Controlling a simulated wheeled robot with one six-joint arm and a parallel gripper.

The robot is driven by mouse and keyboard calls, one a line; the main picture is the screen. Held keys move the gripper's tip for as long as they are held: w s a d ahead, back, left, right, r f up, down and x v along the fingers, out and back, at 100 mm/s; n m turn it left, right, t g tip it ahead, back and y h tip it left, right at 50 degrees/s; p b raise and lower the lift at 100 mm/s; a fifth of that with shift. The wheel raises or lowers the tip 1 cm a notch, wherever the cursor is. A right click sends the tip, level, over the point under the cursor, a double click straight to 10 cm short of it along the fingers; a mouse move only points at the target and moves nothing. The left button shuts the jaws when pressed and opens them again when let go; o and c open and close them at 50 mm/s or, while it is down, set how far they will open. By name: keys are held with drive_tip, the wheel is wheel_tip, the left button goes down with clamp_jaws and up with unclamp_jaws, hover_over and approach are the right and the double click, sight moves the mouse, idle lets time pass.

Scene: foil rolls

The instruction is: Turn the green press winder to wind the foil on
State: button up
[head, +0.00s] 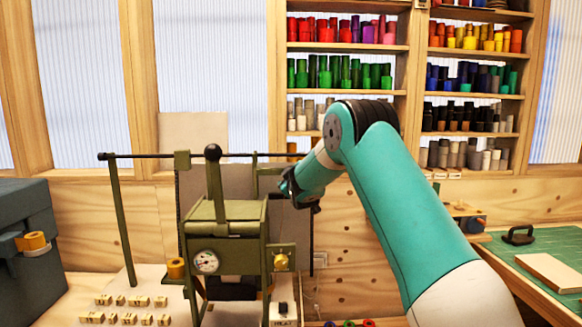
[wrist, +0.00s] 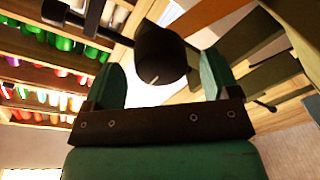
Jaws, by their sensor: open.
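The olive-green press (head: 225,215) stands left of centre in the head view, with an upright lever ending in a black ball, a round gauge and a brass knob on its front. My gripper (head: 292,188) is at the upper right side of the press. In the wrist view my gripper (wrist: 163,82) is open, with one green finger on each side of a dark round knob (wrist: 165,50) with a pale mark. The knob looks like the winder, but I cannot tell whether the fingers touch it. In the head view my gripper hides that spot.
A long thin rod (head: 140,155) runs across above the press. Small brass type blocks (head: 130,300) lie in front at left, beside a dark box (head: 25,235). Shelves of coloured foil rolls (head: 345,73) stand behind. A green cutting mat (head: 530,248) lies at right.

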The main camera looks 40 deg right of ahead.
drive_tip(key=shift+p+x, duration=0.35)
drive_tip(key=shift+x, duration=0.9)
drive_tip(key=c, duration=0.9)
drive_tip(key=shift+f+b, duration=0.15)
drive_tip(key=shift+b, duration=0.4)
